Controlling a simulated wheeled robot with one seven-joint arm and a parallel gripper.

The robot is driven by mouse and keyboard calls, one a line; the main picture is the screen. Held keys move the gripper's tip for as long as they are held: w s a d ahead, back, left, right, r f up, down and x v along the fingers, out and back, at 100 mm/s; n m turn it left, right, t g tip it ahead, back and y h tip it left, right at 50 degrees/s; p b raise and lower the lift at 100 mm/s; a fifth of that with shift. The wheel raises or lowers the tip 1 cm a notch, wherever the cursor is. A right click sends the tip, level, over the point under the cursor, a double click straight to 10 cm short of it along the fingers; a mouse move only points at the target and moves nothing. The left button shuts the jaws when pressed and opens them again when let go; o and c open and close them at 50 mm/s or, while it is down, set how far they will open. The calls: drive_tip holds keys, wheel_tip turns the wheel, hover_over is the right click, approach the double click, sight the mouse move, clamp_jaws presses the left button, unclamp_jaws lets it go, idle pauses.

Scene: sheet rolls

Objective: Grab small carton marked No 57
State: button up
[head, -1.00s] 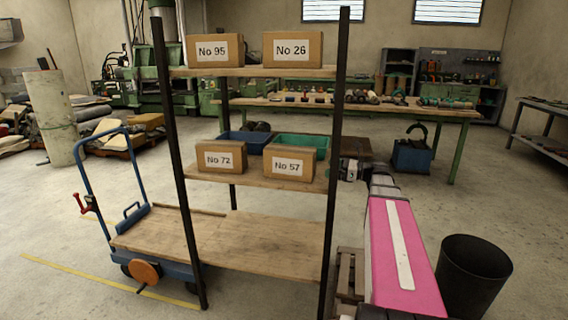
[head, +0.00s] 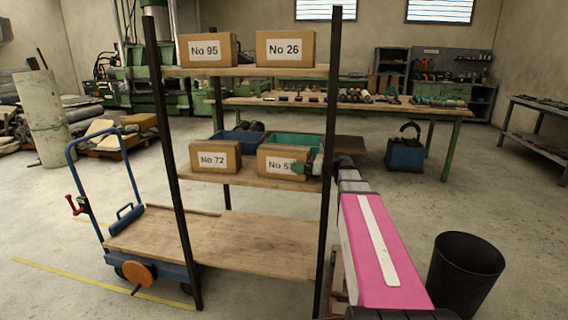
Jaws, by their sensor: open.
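The small carton marked No 57 (head: 272,165) sits on the middle shelf of the rack, at its right end. Its label is partly covered by my gripper (head: 304,168), which reaches in from the right past the rack's front right post. My gripper is open and its fingers are in front of the carton's right part. I cannot tell whether they touch it. My pink arm link (head: 364,250) stretches back toward the lower right.
Carton No 72 (head: 215,160) stands left of it. Cartons No 95 (head: 207,50) and No 26 (head: 285,48) are on the top shelf. A green bin (head: 290,139) and a blue bin (head: 237,136) lie behind. The bottom shelf (head: 220,246) is bare. A black bucket (head: 466,268) stands right.

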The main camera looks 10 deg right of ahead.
drive_tip(key=c, duration=1.2)
drive_tip(key=shift+c, duration=1)
drive_tip(key=shift+r, duration=0.1)
drive_tip(key=shift+r, duration=0.1)
